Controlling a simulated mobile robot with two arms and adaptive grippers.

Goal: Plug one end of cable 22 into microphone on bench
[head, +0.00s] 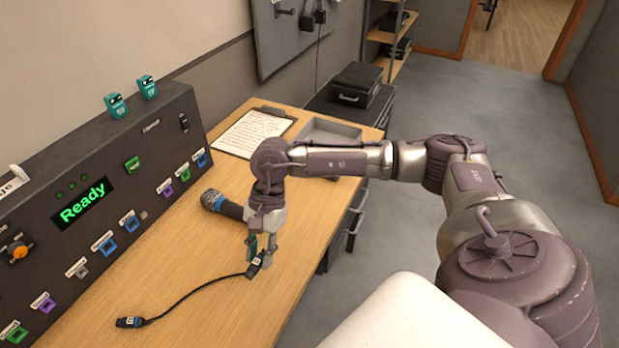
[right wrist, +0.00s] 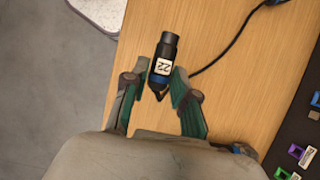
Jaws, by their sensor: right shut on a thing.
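My right gripper (head: 262,256) is shut on one end plug of cable 22 (right wrist: 163,62), a black plug with a white "22" label and a blue band, in the right wrist view. The plug sits between the green fingertips (right wrist: 160,88). The black cable (head: 205,285) runs from it to the other plug (head: 130,322), which lies on the bench at the lower left. The microphone (head: 222,204), with a dark mesh head and blue ring, lies on the bench behind the gripper; its far end is hidden by my gripper. My left gripper is out of view.
The wooden bench (head: 190,270) has clear room at the front. A control panel (head: 105,190) with a "Ready" display and coloured sockets stands along its left. A clipboard (head: 250,133) and a grey tray (head: 325,133) lie at the back.

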